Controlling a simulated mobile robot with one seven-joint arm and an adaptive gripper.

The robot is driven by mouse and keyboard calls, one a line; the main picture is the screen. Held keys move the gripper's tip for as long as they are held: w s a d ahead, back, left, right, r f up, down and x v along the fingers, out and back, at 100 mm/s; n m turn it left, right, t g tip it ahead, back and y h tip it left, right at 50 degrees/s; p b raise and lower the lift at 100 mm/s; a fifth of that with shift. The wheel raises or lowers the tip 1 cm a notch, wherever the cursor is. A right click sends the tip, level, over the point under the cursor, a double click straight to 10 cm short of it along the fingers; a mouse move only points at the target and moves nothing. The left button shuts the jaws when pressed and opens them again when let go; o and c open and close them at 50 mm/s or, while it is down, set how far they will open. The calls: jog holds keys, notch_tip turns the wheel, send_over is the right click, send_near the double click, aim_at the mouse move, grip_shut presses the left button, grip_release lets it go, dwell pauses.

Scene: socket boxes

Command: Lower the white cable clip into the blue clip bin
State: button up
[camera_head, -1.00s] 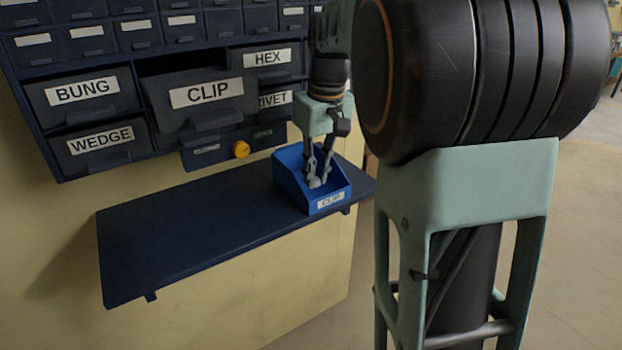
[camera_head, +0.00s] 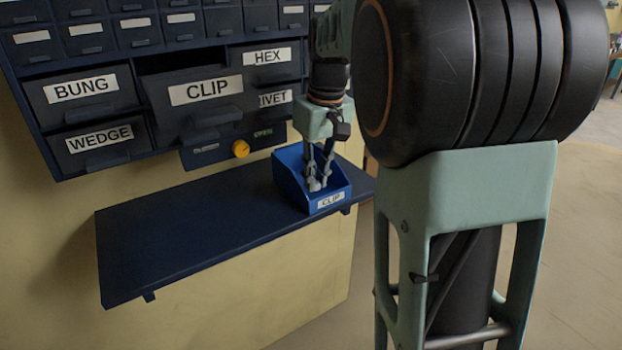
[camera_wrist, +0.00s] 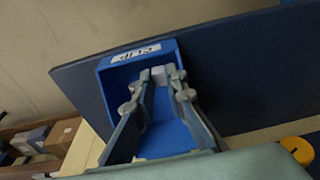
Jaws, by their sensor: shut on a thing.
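The blue clip bin (camera_head: 327,202), labelled CLIP, stands on the dark blue shelf near its right end. My gripper (camera_head: 318,182) points down into the bin, its fingertips inside the walls. It is shut on the white cable clip, a small pale piece between the fingertips that shows in the wrist view (camera_wrist: 159,75). In the wrist view, my gripper (camera_wrist: 154,84) reaches toward the labelled wall of the blue bin (camera_wrist: 116,78). The fingers hide part of the clip, and I cannot tell whether it touches the bin floor.
The dark blue shelf (camera_head: 180,240) is bare left of the bin. Above it is a drawer cabinet with the CLIP drawer (camera_head: 205,97) pulled out, beside BUNG (camera_head: 82,92) and WEDGE (camera_head: 99,140) drawers. A yellow knob (camera_head: 240,149) sits below the CLIP drawer.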

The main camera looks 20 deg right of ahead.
jog(key=shift+f+b, duration=0.8)
jog(key=shift+f, duration=0.5)
dwell(0.4)
jog(key=o, duration=0.8)
jog(key=shift+r, duration=0.15)
